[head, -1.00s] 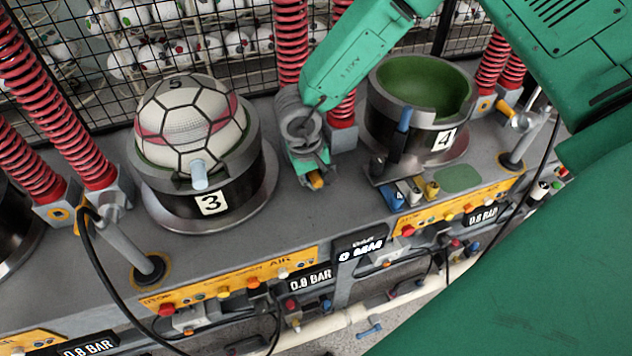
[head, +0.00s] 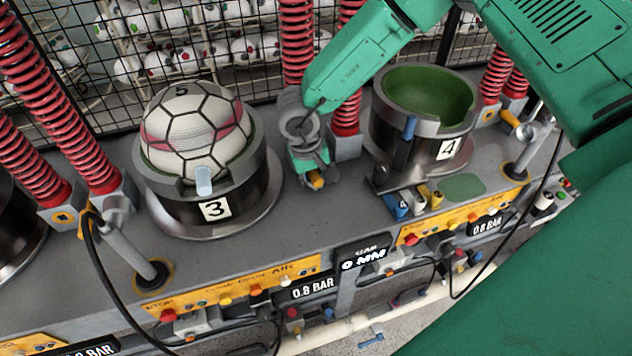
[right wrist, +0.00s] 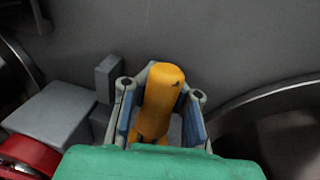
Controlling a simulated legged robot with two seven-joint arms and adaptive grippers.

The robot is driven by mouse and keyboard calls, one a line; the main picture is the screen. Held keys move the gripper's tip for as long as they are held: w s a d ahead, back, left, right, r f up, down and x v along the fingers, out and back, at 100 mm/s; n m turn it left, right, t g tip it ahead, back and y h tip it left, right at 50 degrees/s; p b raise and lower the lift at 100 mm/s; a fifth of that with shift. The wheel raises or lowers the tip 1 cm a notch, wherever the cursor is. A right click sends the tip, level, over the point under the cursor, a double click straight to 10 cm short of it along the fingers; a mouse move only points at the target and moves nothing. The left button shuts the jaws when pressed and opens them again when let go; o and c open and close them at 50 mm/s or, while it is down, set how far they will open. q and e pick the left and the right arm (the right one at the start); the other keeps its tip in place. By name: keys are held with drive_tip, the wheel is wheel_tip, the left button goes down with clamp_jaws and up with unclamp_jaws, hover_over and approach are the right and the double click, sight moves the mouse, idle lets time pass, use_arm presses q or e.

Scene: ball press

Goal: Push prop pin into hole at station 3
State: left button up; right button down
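Station 3 (head: 214,209) is a dark cup with a grey rim, holding a white, black-lined ball (head: 195,130) with pink patches. A pale blue cylinder (head: 204,180) sits at the rim's front notch. My right gripper (head: 312,172) is to the right of station 3, pointing down over the bench. An orange pin (head: 316,181) shows at its fingertips. The hole cannot be made out. My left gripper is not in view.
Station 4 (head: 448,149), an empty green-lined cup with a blue handle (head: 409,128), stands right of my gripper. Red springs (head: 350,100) rise behind. Orange control panels (head: 240,283) line the bench front. A black hose (head: 97,265) hangs at left.

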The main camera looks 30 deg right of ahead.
drive_tip(key=shift+w+d, duration=0.15)
drive_tip(key=shift+w, duration=0.45)
drive_tip(key=shift+w+d, duration=0.15)
drive_tip(key=shift+w, duration=0.4)
drive_tip(key=c, duration=1.6)
unclamp_jaws()
drive_tip(key=shift+w+r, duration=0.1)
drive_tip(key=shift+c, duration=0.2)
wheel_tip(320, 180, up, 12)
drive_tip(key=a, duration=0.2)
drive_tip(key=shift+f, duration=0.25)
drive_tip(key=shift+a, duration=0.1)
drive_tip(key=shift+f, duration=0.1)
